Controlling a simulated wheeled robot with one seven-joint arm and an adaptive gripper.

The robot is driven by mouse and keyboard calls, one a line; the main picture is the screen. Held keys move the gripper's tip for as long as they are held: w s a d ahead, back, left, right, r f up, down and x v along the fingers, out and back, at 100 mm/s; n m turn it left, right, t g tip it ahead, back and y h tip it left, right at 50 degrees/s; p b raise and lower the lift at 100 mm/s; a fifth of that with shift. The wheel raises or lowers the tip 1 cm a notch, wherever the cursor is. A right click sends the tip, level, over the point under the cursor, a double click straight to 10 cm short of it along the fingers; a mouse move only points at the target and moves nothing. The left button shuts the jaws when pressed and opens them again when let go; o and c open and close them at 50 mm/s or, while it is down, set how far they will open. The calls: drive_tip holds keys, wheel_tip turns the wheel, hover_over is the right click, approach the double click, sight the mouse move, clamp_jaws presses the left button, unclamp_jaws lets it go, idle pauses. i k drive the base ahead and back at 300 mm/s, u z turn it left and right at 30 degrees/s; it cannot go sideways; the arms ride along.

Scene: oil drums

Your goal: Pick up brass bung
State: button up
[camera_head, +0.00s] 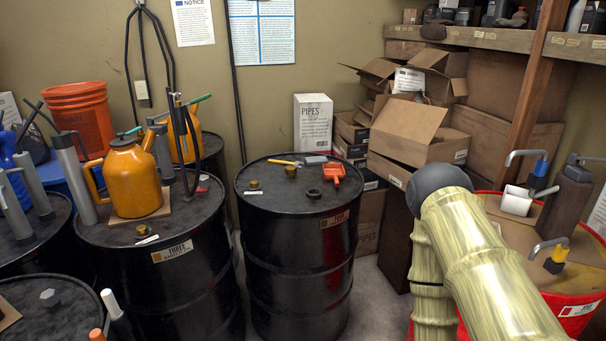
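Small brass-coloured bungs show in several places. On the middle black drum (296,240), one brass bung (254,185) sits near the left of the lid and a larger brass piece (291,172) sits near the centre. Another brass bung (143,230) lies near the front of the lid of the left drum labelled THREE (175,290). All stand clear of my arm. My pale, bamboo-patterned arm comes in from the lower right and bends down from a dark rounded joint. My gripper is not visible.
The middle lid also holds a yellow marker (284,162), an orange tool (334,173) and a dark ring (314,193). An orange can (130,180) stands on the left drum. A red drum (570,310) with tools is at right. Cardboard boxes (407,140) stack behind.

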sight(290, 172)
drive_tip(key=u, duration=0.05)
drive_tip(key=i, duration=1.15)
drive_tip(key=u, duration=0.35)
